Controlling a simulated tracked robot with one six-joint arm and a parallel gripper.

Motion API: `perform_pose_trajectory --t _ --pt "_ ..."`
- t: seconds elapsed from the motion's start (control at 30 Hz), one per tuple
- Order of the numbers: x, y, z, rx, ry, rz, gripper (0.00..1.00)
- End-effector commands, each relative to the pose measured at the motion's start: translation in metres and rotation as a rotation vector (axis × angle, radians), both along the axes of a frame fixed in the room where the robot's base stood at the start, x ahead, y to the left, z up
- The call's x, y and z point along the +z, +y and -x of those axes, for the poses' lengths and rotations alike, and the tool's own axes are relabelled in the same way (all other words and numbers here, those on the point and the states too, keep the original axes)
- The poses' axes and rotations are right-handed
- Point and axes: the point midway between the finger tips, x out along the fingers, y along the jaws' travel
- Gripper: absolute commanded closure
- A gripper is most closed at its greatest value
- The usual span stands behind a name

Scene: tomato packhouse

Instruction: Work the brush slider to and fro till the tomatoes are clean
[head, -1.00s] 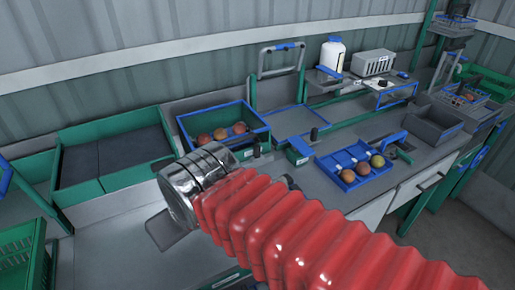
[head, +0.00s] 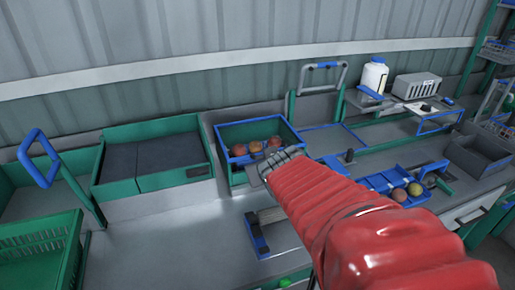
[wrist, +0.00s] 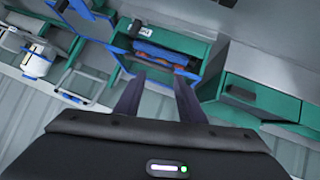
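Several red-orange tomatoes (head: 257,147) lie in a green box with a blue rim (head: 229,129) at the back of the bench. In the wrist view the box (wrist: 203,50) shows ahead of my gripper. A blue bar (wrist: 160,48) spans it above the tomatoes; I cannot tell for sure that this is the brush slider. My gripper (wrist: 157,84) has its two dark fingers spread apart with nothing between them. The fingers point at the box and look short of the bar.
A blue tray (head: 372,183) with several fruits stands right of my arm. A blue-and-grey fixture (head: 257,237) is on the bench left of it. A green bin with dark flaps (head: 150,130) and a green crate (head: 42,252) are at left. Bare bench lies between.

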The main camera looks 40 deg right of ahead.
Motion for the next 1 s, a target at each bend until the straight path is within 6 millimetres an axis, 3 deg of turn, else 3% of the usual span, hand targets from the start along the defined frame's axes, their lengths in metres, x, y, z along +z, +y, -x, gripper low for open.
perform_pose_trajectory --t 0.1,0.5,0.73,1.0 --pt "-0.005 -0.035 -0.002 -0.020 -0.044 0.035 0.64" --pt "-0.033 -0.108 0.010 0.035 -0.187 0.035 0.64" --pt "-0.060 -0.126 0.035 0.081 -0.259 -0.045 0.64" --pt "-0.078 -0.127 0.059 0.115 -0.312 -0.134 0.64"
